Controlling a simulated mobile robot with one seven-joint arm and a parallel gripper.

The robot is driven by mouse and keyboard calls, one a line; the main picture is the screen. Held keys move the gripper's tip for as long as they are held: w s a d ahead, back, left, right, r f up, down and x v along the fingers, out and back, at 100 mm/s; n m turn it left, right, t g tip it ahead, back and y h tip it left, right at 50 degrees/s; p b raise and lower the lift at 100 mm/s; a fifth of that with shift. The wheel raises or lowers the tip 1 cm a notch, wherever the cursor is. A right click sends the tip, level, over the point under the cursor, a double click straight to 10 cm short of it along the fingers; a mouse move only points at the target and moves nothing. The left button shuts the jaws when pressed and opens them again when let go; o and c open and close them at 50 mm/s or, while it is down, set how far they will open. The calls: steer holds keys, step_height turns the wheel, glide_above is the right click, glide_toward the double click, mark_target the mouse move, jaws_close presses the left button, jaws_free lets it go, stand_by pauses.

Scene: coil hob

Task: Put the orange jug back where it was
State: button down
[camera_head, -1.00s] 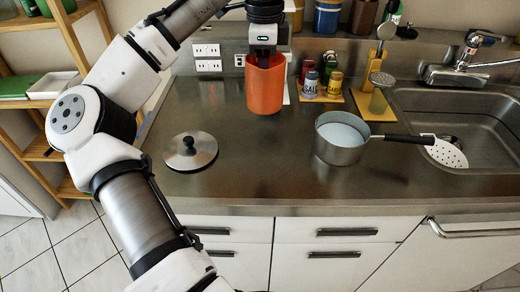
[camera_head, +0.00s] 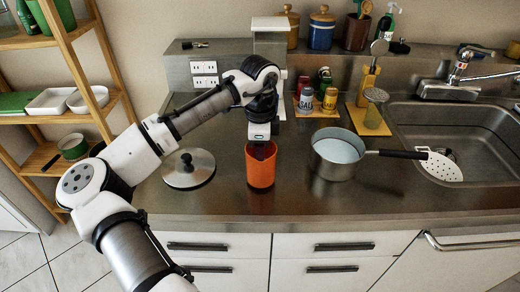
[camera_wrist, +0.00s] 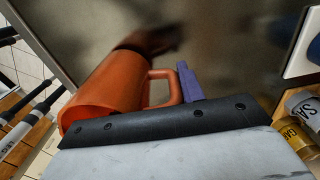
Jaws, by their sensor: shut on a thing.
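The orange jug (camera_head: 260,168) is upright at the middle of the steel counter (camera_head: 225,195), near its front edge. My gripper (camera_head: 259,138) comes down from above at the jug's rim. In the wrist view the jug (camera_wrist: 105,85) lies to the left, with its loop handle (camera_wrist: 176,86) at a purple fingertip (camera_wrist: 190,82). My gripper is shut on the jug at this handle side. The other finger is hidden. I cannot tell whether the jug's base touches the counter.
A metal lid (camera_head: 189,169) lies left of the jug. A saucepan (camera_head: 335,155) with pale liquid stands to the right, its handle pointing toward the sink (camera_head: 460,125). Small jars (camera_head: 306,98) and a pale upright appliance (camera_head: 270,45) stand behind.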

steer(key=shift+f, duration=0.45)
steer(key=shift+f, duration=0.1)
steer(key=c, duration=0.9)
jaws_free()
step_height(320, 180, up, 12)
steer(key=shift+r+b, duration=0.15)
steer(key=shift+b, duration=0.9)
